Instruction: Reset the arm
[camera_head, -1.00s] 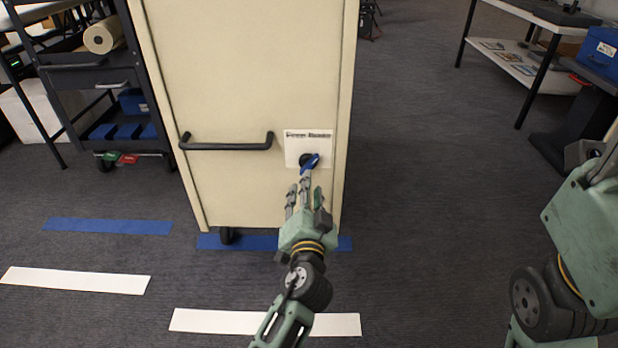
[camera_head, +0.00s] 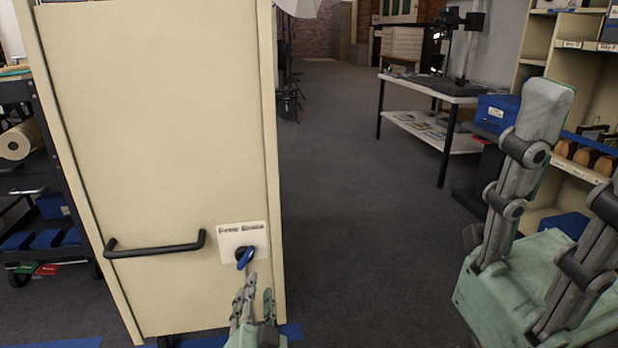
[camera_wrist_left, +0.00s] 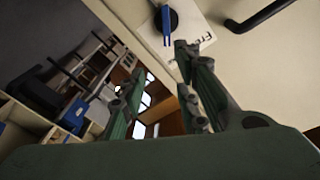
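My left gripper (camera_head: 254,292) is at the bottom of the head view, in front of the tall cream cabinet (camera_head: 160,130). Its fingers point up, spread a little apart and empty. My right gripper (camera_head: 560,185) is large at the right, fingers straight and apart, empty; part is cut off.
A black handle (camera_head: 155,246) sticks out of the cabinet. A dark cart (camera_head: 22,190) stands at the left. A white table (camera_head: 440,88), a blue box (camera_head: 494,112) and shelves (camera_head: 575,70) stand at the right. Carpet (camera_head: 345,200) between is clear.

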